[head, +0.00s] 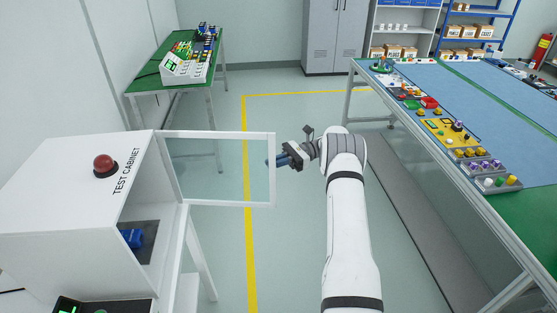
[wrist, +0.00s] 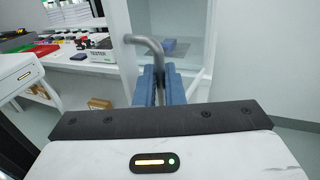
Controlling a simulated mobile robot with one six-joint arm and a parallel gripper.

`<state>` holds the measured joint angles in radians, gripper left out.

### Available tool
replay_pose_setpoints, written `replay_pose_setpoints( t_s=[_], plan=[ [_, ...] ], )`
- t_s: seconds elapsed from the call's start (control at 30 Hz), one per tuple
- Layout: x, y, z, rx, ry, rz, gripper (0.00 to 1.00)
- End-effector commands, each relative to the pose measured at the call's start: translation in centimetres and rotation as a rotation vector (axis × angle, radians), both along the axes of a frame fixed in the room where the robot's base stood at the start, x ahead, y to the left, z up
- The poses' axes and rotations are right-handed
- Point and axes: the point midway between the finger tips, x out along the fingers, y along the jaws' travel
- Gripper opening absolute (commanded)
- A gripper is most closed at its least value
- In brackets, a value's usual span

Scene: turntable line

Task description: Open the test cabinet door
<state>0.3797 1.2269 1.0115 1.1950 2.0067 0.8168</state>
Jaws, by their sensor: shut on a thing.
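The test cabinet (head: 60,185) is a white box with a red button on top, at the left of the head view. Its glass door (head: 225,165) stands open, swung out to the right of the cabinet. My gripper (head: 276,161) is at the door's far edge. In the wrist view the blue jaws (wrist: 160,88) are shut on the grey bar handle (wrist: 148,42), whose bent upper end shows above them. The glass door (wrist: 188,65) is behind the handle. A blue object (head: 132,238) is inside the cabinet.
A long workbench (head: 420,125) with blue mats and several coloured parts stands to the right of my arm. A green table (head: 145,86) with a device stands at the back left. The floor between them is clear, with a yellow line.

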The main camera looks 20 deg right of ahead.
Motion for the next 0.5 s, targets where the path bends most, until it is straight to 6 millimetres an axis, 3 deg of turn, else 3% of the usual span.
replay_pose_setpoints(
  t_s=[0.17, 0.2, 0.43, 0.5],
  plan=[
    [0.1, 0.0, 0.0, -0.001, 0.000, -0.005, 0.00],
    [0.1, -0.1, 0.0, -0.001, 0.000, -0.007, 0.12],
    [0.0, -0.8, 0.0, -0.001, 0.000, -0.015, 0.30],
    [-0.1, -0.9, 0.0, -0.001, 0.000, -0.016, 0.30]
  ],
)
